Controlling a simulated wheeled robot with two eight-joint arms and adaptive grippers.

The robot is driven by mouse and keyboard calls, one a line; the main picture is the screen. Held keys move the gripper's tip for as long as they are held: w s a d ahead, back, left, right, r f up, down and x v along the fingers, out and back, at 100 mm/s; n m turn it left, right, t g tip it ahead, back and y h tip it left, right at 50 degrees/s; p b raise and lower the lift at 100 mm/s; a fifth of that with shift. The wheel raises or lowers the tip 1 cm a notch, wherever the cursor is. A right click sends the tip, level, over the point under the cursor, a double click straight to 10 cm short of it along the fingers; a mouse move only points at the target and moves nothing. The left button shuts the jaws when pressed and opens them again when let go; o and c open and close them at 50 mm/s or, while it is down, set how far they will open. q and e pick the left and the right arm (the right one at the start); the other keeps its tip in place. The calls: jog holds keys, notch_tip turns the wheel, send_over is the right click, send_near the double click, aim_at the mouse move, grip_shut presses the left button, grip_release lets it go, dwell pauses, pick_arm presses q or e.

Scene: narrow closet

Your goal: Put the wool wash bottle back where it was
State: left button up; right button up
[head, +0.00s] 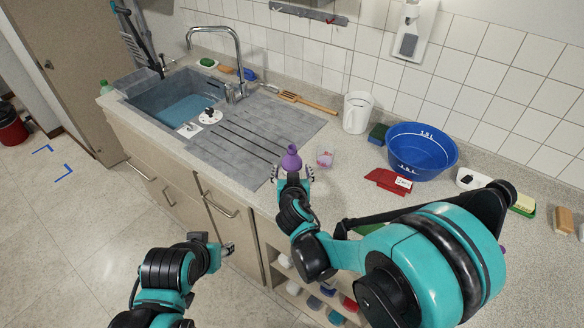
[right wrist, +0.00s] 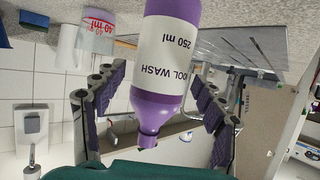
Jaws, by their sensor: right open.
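The wool wash bottle (head: 291,158) is purple with a white label. In the head view it is upright near the counter's front edge, right of the sink's drainboard. My right gripper (head: 292,174) is open around it, with one finger on each side. In the right wrist view, which is upside down, the bottle (right wrist: 163,60) is between the spread fingers, with a gap on both sides. Its base is cut off there and hidden in the head view. My left gripper (head: 226,248) is low in front of the cabinet, away from the bottle; its jaws are too small to read.
A small clear measuring cup (head: 325,159) stands close right of the bottle. A red dustpan-like item (head: 388,181), a blue basin (head: 420,168) and a white jug (head: 357,112) stand farther right and back. The grey sink (head: 150,97) is left. Open shelves hold several items below the counter.

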jog(key=p+v, duration=0.2)
jog(key=v, duration=0.8)
jog(key=s+d+r+g+h, duration=0.1)
jog(key=s+d+g+h, duration=0.3)
jog(key=d, duration=0.8)
jog(key=s+d+g+y, duration=0.1)
jog(key=s+d+y, duration=0.1)
jog(key=s, duration=0.4)
jog(key=s+d+g+y, duration=0.1)
jog(key=s+d, duration=0.2)
jog(key=s, duration=0.4)
jog(key=shift+s+d+g+y, duration=0.2)
jog(key=shift+d+g+y, duration=0.1)
jog(key=shift+d+y, duration=0.1)
